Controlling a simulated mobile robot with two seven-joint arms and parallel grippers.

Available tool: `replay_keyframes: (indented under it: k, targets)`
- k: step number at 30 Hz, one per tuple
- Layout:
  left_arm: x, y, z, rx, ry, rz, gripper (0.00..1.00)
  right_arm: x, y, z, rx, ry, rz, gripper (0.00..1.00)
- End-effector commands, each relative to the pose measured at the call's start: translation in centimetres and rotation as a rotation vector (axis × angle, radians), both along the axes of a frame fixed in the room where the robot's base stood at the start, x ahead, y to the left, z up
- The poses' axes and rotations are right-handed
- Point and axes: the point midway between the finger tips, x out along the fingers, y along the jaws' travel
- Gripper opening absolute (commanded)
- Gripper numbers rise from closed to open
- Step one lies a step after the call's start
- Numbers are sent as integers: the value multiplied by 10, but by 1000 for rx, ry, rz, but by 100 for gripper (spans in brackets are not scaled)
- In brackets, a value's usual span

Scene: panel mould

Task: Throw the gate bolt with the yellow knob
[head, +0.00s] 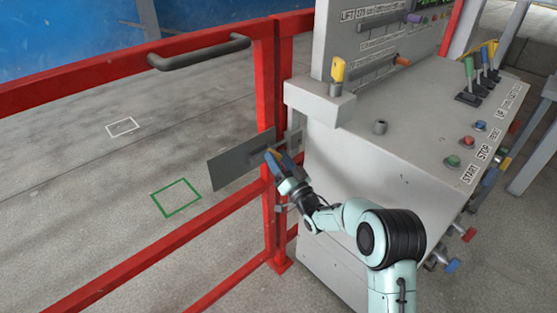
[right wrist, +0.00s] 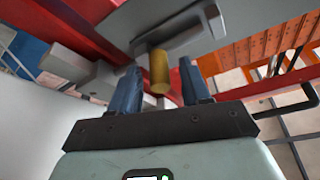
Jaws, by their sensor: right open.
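The yellow knob (right wrist: 158,72) of the gate bolt shows in the right wrist view as an upright cylinder below a grey plate. It lies between the two blue fingers of my right gripper (right wrist: 160,88), with a gap on each side. In the head view my right gripper (head: 277,158) is at the gate post, beside the grey bolt plate (head: 228,166), and largely hides the knob. The red gate (head: 150,64) runs to the left from the post. My right gripper is open. My left gripper is not in view.
A grey control console (head: 390,150) stands right of the post, close to my right arm. It carries another yellow-topped handle (head: 338,70), several levers and buttons. A dark handle (head: 200,52) is on the gate's top rail. The floor beyond the gate has a green square outline (head: 176,198).

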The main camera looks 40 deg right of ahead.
Motion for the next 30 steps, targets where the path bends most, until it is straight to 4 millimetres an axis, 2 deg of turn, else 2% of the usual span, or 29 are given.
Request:
replay_keyframes:
  k: [3,4,6,8,14,18,22,30]
  targets:
    - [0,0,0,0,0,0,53,0,0,0,0,0,0,47]
    - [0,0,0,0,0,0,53,0,0,0,0,0,0,41]
    - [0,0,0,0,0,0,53,0,0,0,0,0,0,18]
    - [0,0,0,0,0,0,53,0,0,0,0,0,0,0]
    - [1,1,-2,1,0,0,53,0,6,0,0,-1,2,0]
    - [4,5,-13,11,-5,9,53,-1,32,-2,2,-2,6,0]
    - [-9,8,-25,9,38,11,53,-2,50,-1,1,-2,3,0]
    - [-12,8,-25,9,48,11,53,-3,56,0,0,-2,5,0]
